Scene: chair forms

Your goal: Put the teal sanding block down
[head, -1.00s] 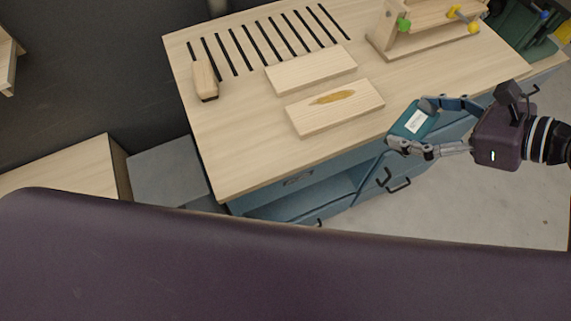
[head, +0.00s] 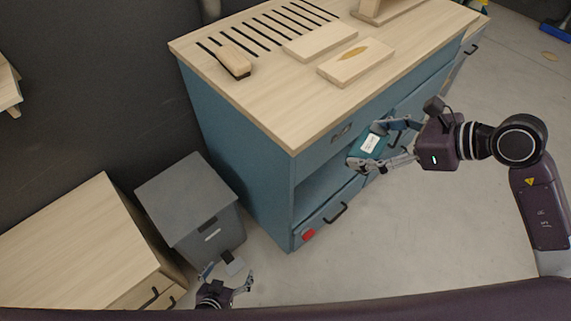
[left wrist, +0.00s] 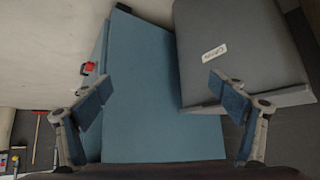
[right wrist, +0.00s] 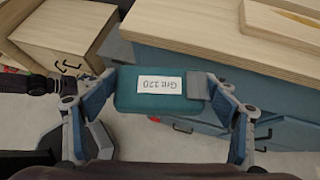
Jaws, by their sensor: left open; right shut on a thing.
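The teal sanding block (head: 369,146) has a white label that reads "Grit 220" in the right wrist view (right wrist: 158,102). My right gripper (head: 384,146) is shut on the block and holds it in the air in front of the blue workbench, below the level of its top. In the right wrist view the block sits between both fingers (right wrist: 160,95). My left gripper (head: 228,283) is open and empty, low near the grey bin. In the left wrist view its fingers (left wrist: 168,95) are wide apart, facing the bin and the bench side.
The workbench (head: 270,105) has a wooden top with slots, a brush (head: 234,60) and two wooden boards (head: 355,63). A lidded grey bin (head: 190,200) stands left of it, beside a wooden cabinet (head: 80,235).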

